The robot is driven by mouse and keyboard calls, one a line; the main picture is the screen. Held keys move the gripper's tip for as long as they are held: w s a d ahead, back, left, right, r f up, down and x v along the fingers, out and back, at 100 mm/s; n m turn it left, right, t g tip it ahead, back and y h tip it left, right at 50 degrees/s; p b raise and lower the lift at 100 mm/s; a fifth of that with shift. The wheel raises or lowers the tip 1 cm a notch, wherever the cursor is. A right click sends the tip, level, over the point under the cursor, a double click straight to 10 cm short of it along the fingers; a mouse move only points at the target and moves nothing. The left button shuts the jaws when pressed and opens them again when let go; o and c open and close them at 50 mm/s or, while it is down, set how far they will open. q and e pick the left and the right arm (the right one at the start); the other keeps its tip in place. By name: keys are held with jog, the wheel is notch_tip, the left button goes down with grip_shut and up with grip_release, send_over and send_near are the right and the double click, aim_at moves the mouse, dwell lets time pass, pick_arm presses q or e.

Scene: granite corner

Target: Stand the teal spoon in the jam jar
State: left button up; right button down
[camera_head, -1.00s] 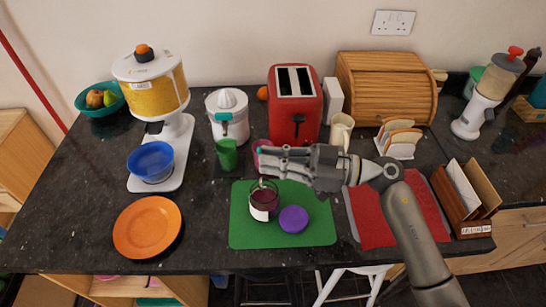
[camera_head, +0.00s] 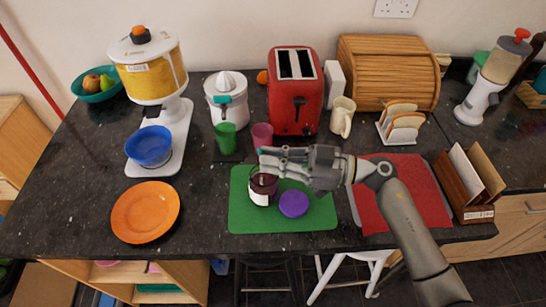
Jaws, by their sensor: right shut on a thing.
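The jam jar (camera_head: 264,193), dark red with a pale label, stands open on the green mat (camera_head: 245,217). Its purple lid (camera_head: 293,204) lies to its right on the mat. My right gripper (camera_head: 266,158) reaches in from the right and is over the jar's far side, fingers shut on the teal spoon (camera_head: 263,181). The spoon is mostly hidden by the fingers; a small part shows below them at the jar mouth. I cannot tell how deep its lower end is. My left gripper is not in view.
A pink cup (camera_head: 262,136) and a green cup (camera_head: 226,138) stand just behind the gripper, with the red toaster (camera_head: 296,105) beyond. An orange plate (camera_head: 145,211) lies left. A red mat (camera_head: 402,195) lies under my right arm. The counter between plate and green mat is clear.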

jog(key=c, duration=1.5)
grip_release()
jog(key=s+d, duration=0.2)
jog(key=d, duration=1)
jog(key=shift+s, duration=0.2)
jog(key=shift+a+f, duration=0.1)
jog(key=shift+f, duration=0.05)
